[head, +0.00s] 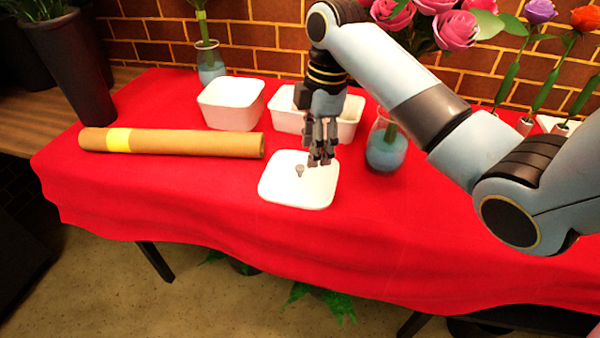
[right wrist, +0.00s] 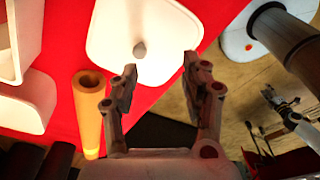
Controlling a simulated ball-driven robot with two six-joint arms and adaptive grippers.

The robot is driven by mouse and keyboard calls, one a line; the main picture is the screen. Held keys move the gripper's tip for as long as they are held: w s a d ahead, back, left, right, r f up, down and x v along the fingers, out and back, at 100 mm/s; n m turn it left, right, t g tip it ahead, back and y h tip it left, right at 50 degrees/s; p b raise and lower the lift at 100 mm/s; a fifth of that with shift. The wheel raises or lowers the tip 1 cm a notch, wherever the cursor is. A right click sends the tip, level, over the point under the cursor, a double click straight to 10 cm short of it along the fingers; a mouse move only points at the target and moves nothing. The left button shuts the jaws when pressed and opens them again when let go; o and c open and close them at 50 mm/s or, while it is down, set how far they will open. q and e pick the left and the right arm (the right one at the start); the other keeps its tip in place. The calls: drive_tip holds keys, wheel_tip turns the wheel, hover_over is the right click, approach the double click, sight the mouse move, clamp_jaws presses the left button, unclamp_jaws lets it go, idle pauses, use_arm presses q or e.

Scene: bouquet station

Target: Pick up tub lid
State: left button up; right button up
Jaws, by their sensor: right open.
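The tub lid (head: 285,192) is a white, rounded-square plate with a small grey knob (head: 299,170) on top. It lies flat on the red-covered table near the front edge. My right gripper (head: 319,161) hangs over the lid's back right part, fingers pointing down. In the right wrist view the lid (right wrist: 180,40) lies beyond the open fingers (right wrist: 160,63). The knob (right wrist: 139,48) shows between the fingertips, closer to the left one. Nothing is held. My left gripper is out of view.
Two white tubs (head: 231,106) (head: 347,130) stand behind the lid. A brown paper roll (head: 190,143) lies to the left. A glass vase with blue water (head: 386,154) stands close right of my gripper. The red cloth (head: 150,200) is clear left of the lid.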

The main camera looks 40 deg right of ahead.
sight(300, 166)
wheel_tip(300, 166, up, 3)
drive_tip(key=w+n, duration=0.2)
drive_tip(key=w, duration=0.1)
drive_tip(key=f, duration=0.3)
drive_tip(key=f+b, duration=0.1)
drive_tip(key=f, duration=0.6)
drive_tip(key=shift+w+a+f, duration=0.1)
drive_tip(key=shift+w+a, duration=0.15)
drive_tip(key=shift+a, duration=0.05)
drive_tip(key=shift+c, duration=0.3)
clamp_jaws()
